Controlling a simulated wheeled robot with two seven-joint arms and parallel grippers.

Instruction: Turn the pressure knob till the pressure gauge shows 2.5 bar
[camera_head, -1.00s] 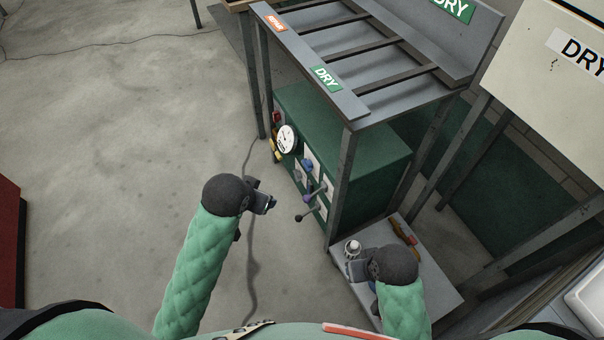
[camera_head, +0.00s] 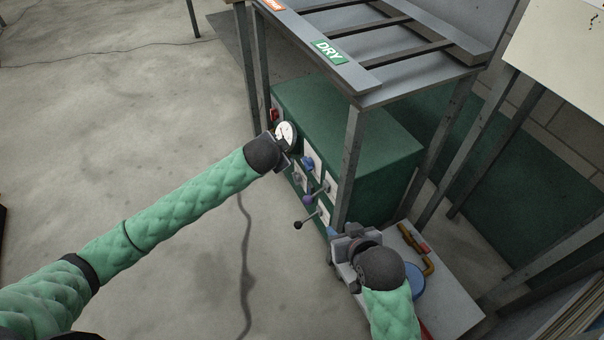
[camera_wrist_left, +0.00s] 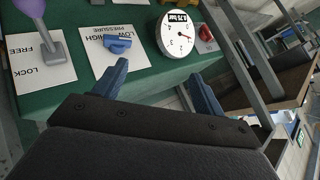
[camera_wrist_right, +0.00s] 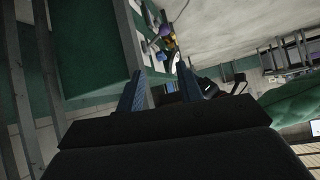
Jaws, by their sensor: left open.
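The pressure gauge (camera_head: 286,133) is a round white dial on the green cabinet. In the left wrist view the gauge (camera_wrist_left: 181,33) appears upside down, with a display that seems to read 0.75 bar. The pressure knob (camera_wrist_left: 118,43) is blue, on a white plate marked LOW, HIGH and PRESSURE; it shows in the head view (camera_head: 308,163). My left gripper (camera_wrist_left: 158,76) is open and empty in front of the panel, its fingers short of the knob, one near the plate's edge. My right gripper (camera_wrist_right: 160,72) is open and empty, low by the cabinet's right side.
A lever with a purple knob (camera_wrist_left: 30,6) stands on a FREE/LOCK plate beside the pressure plate. A black-knobbed lever (camera_head: 299,225) sticks out lower. A rack post (camera_head: 349,165) rises before the cabinet. A low shelf (camera_head: 455,300) holds tools near my right gripper.

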